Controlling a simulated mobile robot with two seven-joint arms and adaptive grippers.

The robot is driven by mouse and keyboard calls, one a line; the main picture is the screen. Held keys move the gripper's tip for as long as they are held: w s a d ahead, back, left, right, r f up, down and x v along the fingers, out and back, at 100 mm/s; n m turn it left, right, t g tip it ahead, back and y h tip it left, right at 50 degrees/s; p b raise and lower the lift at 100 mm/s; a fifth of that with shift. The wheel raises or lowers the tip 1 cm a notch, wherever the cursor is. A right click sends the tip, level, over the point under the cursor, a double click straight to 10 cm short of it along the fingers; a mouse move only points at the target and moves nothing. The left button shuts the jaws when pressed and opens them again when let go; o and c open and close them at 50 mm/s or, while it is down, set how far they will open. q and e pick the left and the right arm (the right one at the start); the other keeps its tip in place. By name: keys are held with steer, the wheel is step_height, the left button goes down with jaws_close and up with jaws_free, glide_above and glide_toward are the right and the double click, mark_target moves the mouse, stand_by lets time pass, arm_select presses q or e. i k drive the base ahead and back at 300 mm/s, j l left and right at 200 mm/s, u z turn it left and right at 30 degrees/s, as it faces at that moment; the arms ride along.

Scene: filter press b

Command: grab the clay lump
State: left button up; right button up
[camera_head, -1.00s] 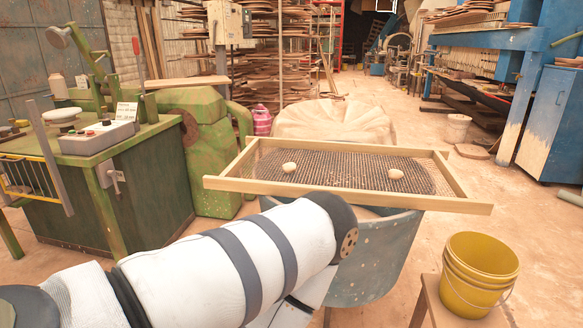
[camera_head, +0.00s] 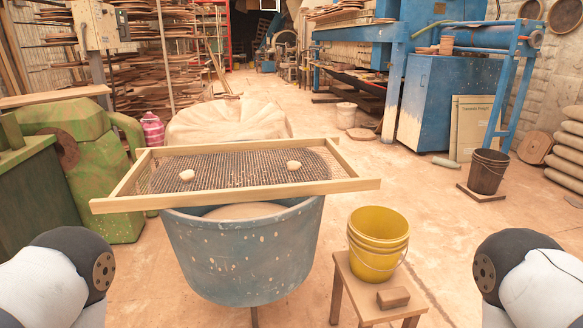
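Two small pale lumps that look like clay lie on a wood-framed mesh screen (camera_head: 345,186). One lump (camera_head: 187,176) is at the left of the mesh and the other lump (camera_head: 294,165) at the right. The screen rests across the top of a blue-grey tub (camera_head: 240,255). A brownish block (camera_head: 393,297) lies on a small wooden stool; I cannot tell if it is clay. Parts of my arms show at the lower left and lower right corners, clear of the screen. Neither gripper is in view.
A yellow bucket (camera_head: 376,240) stands on the stool (camera_head: 343,272) right of the tub. A dark bucket (camera_head: 487,172) and a blue cabinet (camera_head: 445,105) are further right. A green machine (camera_head: 75,150) stands left. A pale sack (camera_head: 228,120) is behind the screen.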

mark_target(293, 165)
steer(key=i+j+z, duration=0.35)
steer(key=j+z, duration=0.4)
steer(key=i+j+z, duration=0.2)
steer(key=j+z, duration=0.15)
